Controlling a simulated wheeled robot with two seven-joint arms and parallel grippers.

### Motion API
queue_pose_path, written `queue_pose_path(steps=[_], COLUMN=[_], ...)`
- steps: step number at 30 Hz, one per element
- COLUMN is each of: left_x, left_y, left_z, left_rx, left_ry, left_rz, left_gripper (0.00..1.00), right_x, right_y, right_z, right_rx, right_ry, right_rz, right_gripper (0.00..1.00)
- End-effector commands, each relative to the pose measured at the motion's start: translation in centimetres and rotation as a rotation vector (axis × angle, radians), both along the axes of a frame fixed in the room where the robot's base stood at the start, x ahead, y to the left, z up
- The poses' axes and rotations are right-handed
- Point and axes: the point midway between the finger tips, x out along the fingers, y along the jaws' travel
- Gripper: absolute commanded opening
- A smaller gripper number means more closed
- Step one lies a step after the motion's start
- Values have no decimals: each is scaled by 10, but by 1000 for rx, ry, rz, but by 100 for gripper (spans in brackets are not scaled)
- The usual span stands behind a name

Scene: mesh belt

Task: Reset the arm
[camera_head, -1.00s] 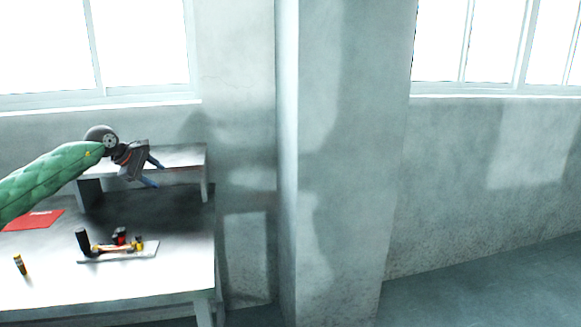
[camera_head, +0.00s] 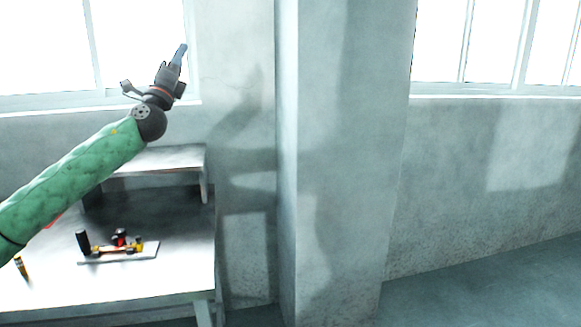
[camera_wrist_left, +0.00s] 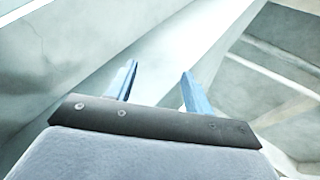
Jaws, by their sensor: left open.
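My left arm, in a green quilted sleeve, comes in from the left in the head view. Its gripper (camera_head: 180,56) is raised above the small shelf, pointing up in front of the window's right edge. In the left wrist view the two blue fingers (camera_wrist_left: 158,90) stand apart with nothing between them, so the gripper is open and empty. Behind them are only bare wall and ceiling surfaces. My right gripper is not in view.
A white table (camera_head: 150,285) stands at lower left with a raised shelf (camera_head: 165,158) at its back. A concrete pillar (camera_head: 340,180) stands to the right.

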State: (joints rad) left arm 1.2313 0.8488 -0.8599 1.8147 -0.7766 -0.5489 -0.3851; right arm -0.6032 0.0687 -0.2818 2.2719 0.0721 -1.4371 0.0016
Motion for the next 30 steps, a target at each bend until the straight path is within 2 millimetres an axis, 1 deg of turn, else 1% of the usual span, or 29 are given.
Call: queue_pose_path(steps=[1,2,5,6,8,9,11,12,17,18,20,21,23,24,26,27,29,30], left_x=[-5,-8,-17,-20,-24,-28,-33,-37,-57,-63,-72,-78,-89,-96,-108,-115,-127,-135], left_y=[-5,-6,-9,-11,-14,-17,-21,-23,-37,-42,-47,-51,-57,-61,-67,-71,-76,-80], left_z=[-6,-11,-35,-50,-72,-87,-112,-128,-195,-212,-235,-251,-273,-288,-309,-323,-343,-356], left_rx=[-122,-197,-448,-548,-682,-760,-871,-937,-1161,-1207,-1272,-1310,-1363,-1394,-1436,-1462,-1497,-1519], left_ry=[30,49,128,168,225,263,322,360,515,555,611,650,705,743,798,834,886,921], left_rz=[-30,-47,-92,-106,-120,-126,-130,-127,-108,-100,-88,-77,-61,-50,-35,-23,-9,0], left_gripper=[52,52,52,52,52,52,52,52,52,52,52,52,52,52,52,52,52,52], right_x=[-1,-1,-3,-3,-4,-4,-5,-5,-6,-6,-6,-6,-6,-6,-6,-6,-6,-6], right_y=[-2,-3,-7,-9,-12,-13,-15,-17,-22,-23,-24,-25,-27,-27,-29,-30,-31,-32], right_z=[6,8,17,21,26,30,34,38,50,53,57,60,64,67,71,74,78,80], right_rx=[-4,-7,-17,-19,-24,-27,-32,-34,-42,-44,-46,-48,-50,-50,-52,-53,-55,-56], right_ry=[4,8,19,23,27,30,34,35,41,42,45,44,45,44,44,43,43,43], right_rz=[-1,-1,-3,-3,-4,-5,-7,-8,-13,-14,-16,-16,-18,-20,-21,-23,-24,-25], right_gripper=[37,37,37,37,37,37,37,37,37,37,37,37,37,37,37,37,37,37])
